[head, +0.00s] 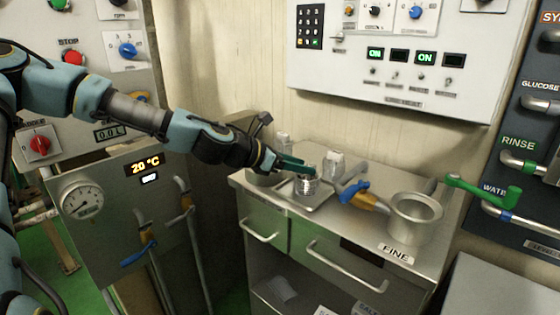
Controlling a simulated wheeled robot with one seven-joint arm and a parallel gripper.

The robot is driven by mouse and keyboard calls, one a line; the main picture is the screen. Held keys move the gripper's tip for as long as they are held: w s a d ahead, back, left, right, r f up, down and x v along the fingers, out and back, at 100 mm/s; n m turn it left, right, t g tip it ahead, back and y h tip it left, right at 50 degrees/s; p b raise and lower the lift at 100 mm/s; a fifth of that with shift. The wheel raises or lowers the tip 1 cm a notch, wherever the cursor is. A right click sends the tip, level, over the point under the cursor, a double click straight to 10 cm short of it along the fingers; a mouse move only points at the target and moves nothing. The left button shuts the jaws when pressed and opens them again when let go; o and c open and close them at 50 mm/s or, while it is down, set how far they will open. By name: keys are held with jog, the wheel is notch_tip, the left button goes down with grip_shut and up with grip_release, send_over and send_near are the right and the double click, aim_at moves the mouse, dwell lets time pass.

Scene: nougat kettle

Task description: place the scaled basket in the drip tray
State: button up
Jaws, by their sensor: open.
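A small shiny metal basket (306,188) stands upright at the left part of the steel cabinet top, and it looks like the scaled basket. It appears to stand on a shallow metal tray (322,201), which looks like the drip tray; contact with the tray floor is too small to tell. My gripper (300,168) reaches in from the left, with its teal fingers open at the basket's upper part. The fingers partly cover the basket's top, and I cannot tell whether they touch it.
A metal container (264,180) stands left of the basket, partly behind my gripper. White-labelled items stand behind. The cabinet's front strip (340,235) is clear.

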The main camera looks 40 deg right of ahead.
jog(key=p+v, duration=1)
jog(key=p, duration=0.7)
jog(key=shift+a+r, duration=0.2)
jog(key=shift+a, duration=0.15)
jog(key=w+a+f+m+t+y, duration=0.15)
jog(key=a+m+y, duration=0.35)
jog(key=a, duration=0.6)
jog(key=w+a+f+m+y, duration=0.25)
jog(key=a+m+y, duration=0.2)
jog(key=a, duration=0.55)
jog(key=s+a+r+m+t+y, duration=0.2)
jog(key=a+r+m, duration=0.6)
jog(key=a+r, duration=0.6)
jog(key=a+y, duration=0.1)
jog(key=a, duration=0.1)
jog(key=shift+a+r, duration=0.25)
jog(key=shift+a, duration=0.15)
